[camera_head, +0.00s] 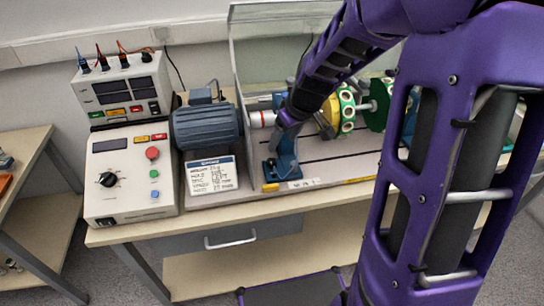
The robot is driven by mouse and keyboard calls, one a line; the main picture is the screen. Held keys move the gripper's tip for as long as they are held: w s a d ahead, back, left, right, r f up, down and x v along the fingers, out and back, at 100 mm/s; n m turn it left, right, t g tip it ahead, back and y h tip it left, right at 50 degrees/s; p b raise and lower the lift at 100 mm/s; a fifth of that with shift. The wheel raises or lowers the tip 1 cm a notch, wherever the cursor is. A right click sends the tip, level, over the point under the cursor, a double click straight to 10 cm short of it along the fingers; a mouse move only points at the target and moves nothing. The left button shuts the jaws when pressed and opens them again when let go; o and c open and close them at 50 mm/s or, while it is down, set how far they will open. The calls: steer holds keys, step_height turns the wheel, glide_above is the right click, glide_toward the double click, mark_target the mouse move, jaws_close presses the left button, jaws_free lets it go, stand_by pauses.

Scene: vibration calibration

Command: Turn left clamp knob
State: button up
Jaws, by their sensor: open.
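My purple arm reaches in from the upper right, and its gripper (282,133) is at the top of the left blue bearing stand (285,165) on the test bench. The gripper is small and partly hidden by my wrist; it is open, with nothing visible held. A small dark part (270,166) sits low on the left side of the stand; I cannot tell whether it is the left clamp knob. I cannot tell whether the gripper touches the stand.
A grey motor (206,126) and a control box (130,172) with knob and buttons stand left of the gripper. Yellow and green discs (345,112) on the shaft stand to its right. A clear guard (275,40) rises behind. A written card (211,175) lies before the motor.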

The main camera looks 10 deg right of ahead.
mark_target(272, 161)
steer(key=x, duration=1)
steer(key=shift+w+a+f+b, duration=0.2)
steer(key=shift+f+b, duration=0.1)
steer(key=shift+b, duration=0.1)
jaws_close()
